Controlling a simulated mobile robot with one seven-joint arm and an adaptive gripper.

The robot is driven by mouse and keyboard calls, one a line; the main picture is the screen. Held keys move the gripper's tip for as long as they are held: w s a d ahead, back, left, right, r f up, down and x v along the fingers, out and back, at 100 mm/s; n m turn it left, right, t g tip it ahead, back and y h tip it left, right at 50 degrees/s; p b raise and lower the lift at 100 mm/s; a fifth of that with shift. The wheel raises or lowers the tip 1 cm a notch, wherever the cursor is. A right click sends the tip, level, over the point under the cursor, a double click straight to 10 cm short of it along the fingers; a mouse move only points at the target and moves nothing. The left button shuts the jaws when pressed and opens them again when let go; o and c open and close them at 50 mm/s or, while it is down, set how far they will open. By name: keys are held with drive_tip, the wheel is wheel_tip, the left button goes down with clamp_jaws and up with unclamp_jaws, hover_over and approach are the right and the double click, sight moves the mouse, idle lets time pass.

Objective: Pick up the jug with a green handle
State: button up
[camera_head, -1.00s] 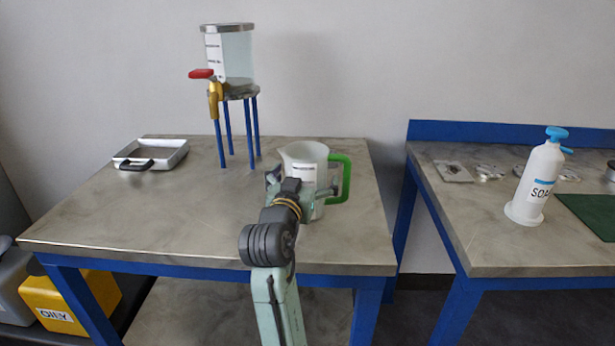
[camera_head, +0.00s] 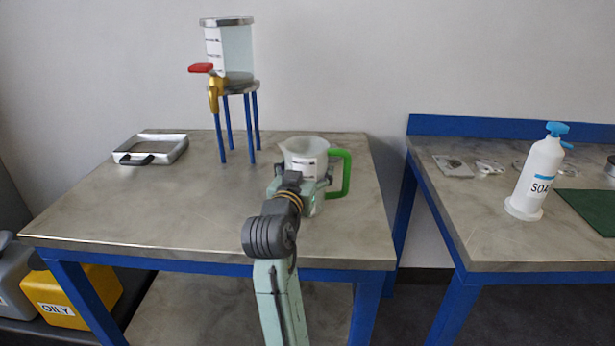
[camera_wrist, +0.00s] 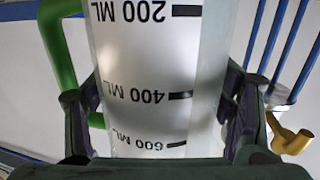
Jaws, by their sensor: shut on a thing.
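The jug (camera_head: 306,160) is a pale, translucent measuring jug with a green handle (camera_head: 346,174) on its right side. It is upright near the right side of the left table. My gripper (camera_head: 303,186) is shut on the jug's body, one finger on each side. In the wrist view the jug (camera_wrist: 145,70) fills the middle, with upside-down markings 200, 400 and 600 ML. The fingers of my gripper (camera_wrist: 160,112) flank it there, with part of the green handle (camera_wrist: 60,45) at the left. My arm hides the jug's lower part, so I cannot tell whether its base touches the table.
A clear tank on a blue-legged stand (camera_head: 238,88), with a brass tap (camera_head: 214,92), stands behind and left of the jug. A metal tray (camera_head: 152,150) lies at the back left. The table's front left is clear. A soap bottle (camera_head: 537,180) stands on the right table (camera_head: 480,235).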

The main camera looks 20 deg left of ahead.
drive_tip(key=c, duration=0.3)
drive_tip(key=shift+r, duration=0.15)
